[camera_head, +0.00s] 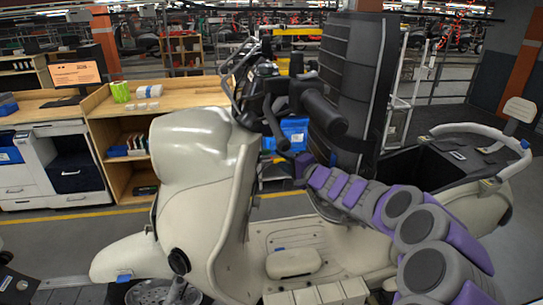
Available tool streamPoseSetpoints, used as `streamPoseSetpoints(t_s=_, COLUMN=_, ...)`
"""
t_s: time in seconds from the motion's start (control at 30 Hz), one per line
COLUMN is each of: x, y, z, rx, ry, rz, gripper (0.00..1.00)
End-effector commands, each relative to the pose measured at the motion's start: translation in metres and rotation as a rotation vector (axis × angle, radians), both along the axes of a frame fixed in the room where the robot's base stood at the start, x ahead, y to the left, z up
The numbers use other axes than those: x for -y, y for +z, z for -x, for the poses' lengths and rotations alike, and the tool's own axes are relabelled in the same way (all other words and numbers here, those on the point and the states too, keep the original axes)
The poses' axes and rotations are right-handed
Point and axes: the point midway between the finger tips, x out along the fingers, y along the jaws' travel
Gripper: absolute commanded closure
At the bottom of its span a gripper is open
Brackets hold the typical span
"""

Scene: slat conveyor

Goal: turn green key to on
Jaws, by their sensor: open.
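A cream scooter (205,165) stands across the middle of the view. Its dark handlebars with a thick black grip (325,113) rise above the front shield. I cannot make out a green key; the area around the handlebar column is dark and partly hidden. My purple and grey arm reaches in from the lower right, over the scooter's footwell. My gripper (287,147), small and dark at the arm's far end, is open near the handlebars, behind the front shield. Its fingers blend with the dark parts there, so I cannot tell whether they touch anything.
A wooden workbench (190,92) with a monitor (77,74) and a green container (120,91) stands behind left. A tall black panel (350,75) rises behind the handlebars. A blue bin (294,134) sits behind the scooter. The scooter's footwell (285,238) lies below my arm.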

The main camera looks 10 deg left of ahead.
Motion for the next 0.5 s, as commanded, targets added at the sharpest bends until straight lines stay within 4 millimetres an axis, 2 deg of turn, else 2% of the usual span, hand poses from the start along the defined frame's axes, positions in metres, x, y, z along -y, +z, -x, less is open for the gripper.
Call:
streamPoseSetpoints(t_s=0.1, x=-0.019, y=-0.003, z=-0.014, rx=0.001, ry=0.002, rz=0.009, gripper=0.60)
streamPoseSetpoints(t_s=0.27, x=-0.037, y=-0.006, z=-0.030, rx=-0.002, ry=0.003, rz=0.009, gripper=0.60)
streamPoseSetpoints(t_s=0.5, x=-0.043, y=-0.002, z=-0.038, rx=0.001, ry=0.001, rz=0.003, gripper=0.60)
